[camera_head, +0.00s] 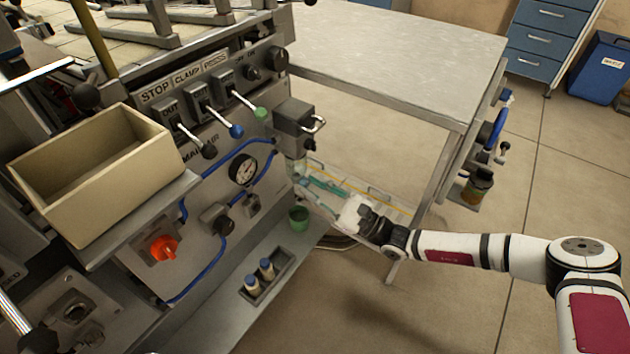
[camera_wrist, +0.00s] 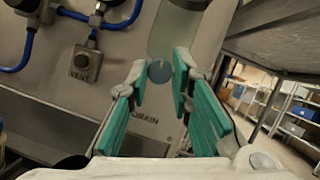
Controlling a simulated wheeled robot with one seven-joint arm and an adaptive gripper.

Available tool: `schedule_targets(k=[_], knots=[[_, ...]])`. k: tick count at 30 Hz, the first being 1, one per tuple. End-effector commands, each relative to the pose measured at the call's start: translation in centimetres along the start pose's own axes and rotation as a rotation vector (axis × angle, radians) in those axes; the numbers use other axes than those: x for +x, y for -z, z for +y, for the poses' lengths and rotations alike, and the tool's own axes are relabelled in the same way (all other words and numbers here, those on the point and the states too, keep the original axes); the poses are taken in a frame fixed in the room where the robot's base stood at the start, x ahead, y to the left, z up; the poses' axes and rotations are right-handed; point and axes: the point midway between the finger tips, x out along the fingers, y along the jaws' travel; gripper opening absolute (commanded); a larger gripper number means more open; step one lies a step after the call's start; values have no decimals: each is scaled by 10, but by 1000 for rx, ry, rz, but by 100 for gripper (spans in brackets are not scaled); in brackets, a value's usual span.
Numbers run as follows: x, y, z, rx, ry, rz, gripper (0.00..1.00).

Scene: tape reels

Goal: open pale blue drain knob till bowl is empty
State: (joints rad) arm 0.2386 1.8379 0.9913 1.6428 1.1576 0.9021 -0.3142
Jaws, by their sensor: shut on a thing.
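The round blue-grey drain knob (camera_wrist: 159,71) sits on the panel above a partly covered "DRAIN" label in the wrist view. My gripper (camera_wrist: 160,73) has its teal-padded fingers on either side of the knob and is shut on it. In the head view my gripper (camera_head: 305,181) reaches in from the right to the machine's corner. The knob cannot be made out there. The translucent bowl (camera_head: 296,166) hangs under a grey filter unit just above my fingertips. It also shows as a pale greenish shape in the wrist view (camera_wrist: 180,28). I cannot tell its liquid level.
A green cup (camera_head: 299,219) stands on the ledge below the bowl. A pressure gauge (camera_head: 243,171), blue hoses and a "VENT" knob (camera_wrist: 85,65) are to the left. The grey table (camera_head: 400,55) stands behind, its leg near my arm. Open floor lies in front.

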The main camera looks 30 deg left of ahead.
Motion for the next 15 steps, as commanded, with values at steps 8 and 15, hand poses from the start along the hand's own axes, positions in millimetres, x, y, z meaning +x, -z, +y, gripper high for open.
schedule_targets(k=[8,15], knots=[[-1,1,1,49,20,0,0],[-1,1,1,48,19,0,40]])
